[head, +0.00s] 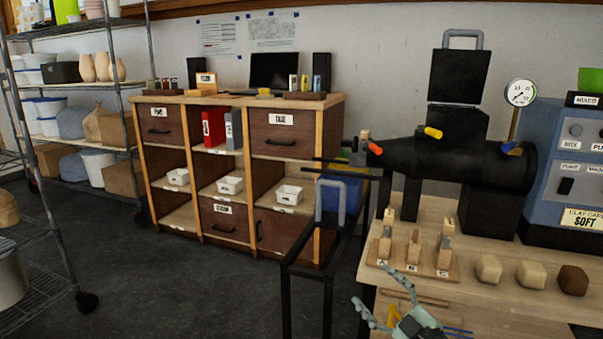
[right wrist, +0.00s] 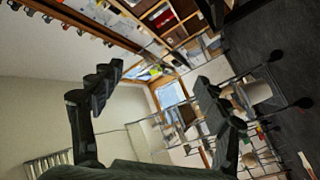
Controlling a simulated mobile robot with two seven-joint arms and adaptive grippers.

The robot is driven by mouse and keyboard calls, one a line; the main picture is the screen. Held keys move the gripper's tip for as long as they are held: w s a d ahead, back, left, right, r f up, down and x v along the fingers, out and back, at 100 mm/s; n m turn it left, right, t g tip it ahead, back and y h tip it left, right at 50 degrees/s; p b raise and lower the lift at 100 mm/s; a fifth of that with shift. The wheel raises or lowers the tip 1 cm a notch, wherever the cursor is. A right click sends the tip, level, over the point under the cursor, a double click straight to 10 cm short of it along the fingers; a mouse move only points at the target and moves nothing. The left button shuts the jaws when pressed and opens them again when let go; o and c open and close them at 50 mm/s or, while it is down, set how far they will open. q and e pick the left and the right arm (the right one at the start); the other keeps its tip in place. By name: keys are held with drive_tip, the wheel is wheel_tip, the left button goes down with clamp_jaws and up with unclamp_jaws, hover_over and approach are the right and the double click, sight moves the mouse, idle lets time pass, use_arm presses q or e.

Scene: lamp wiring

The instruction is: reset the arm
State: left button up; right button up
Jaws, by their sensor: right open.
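My right gripper (head: 372,285) shows at the bottom of the head view, in front of the wooden workbench (head: 480,220) on the right. Its two fingers are spread apart with nothing between them. In the right wrist view, the open fingers (right wrist: 155,88) frame the far wall and shelving, and that picture is strongly tilted. Most of my right arm is out of the head view. My left gripper is not in view.
A black machine (head: 455,155) with a gauge (head: 520,92) stands on the bench. A black frame (head: 305,275), wooden cabinet (head: 280,180) and wire rack (head: 75,130) stand left. Dark floor (head: 170,280) is open.

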drive_tip(key=s+d+f+m+g+h, duration=0.25)
drive_tip(key=s+d+f+h, duration=0.25)
drive_tip(key=d+f, duration=0.4)
drive_tip(key=s+d+f+m+g+h, duration=0.2)
drive_tip(key=s+d+f+m+h, duration=0.25)
drive_tip(key=d+f, duration=0.45)
drive_tip(key=s+d+f+m+g+h, duration=0.1)
drive_tip(key=s+d+f+g, duration=0.25)
drive_tip(key=s, duration=0.35)
drive_tip(key=s+d+f+m+g+h, duration=0.1)
drive_tip(key=s+d+f+g+h, duration=0.2)
drive_tip(key=s, duration=0.5)
drive_tip(key=s+d+f+m+g, duration=0.1)
drive_tip(key=s+d+f+g, duration=0.15)
drive_tip(key=s+d, duration=0.35)
drive_tip(key=s+a+f+m+y, duration=0.1)
drive_tip(key=a+f, duration=0.1)
drive_tip(key=a, duration=0.4)
drive_tip(key=s+a+f+m+y, duration=0.1)
drive_tip(key=s+a+f, duration=0.1)
drive_tip(key=a, duration=0.5)
drive_tip(key=s+a+f+y, duration=0.1)
drive_tip(key=s+a+f, duration=0.1)
drive_tip(key=a, duration=0.5)
drive_tip(key=shift+s+a+f+m, duration=0.2)
drive_tip(key=shift+s+f+m, duration=0.05)
drive_tip(key=shift+m, duration=0.15)
drive_tip(key=shift+g, duration=0.25)
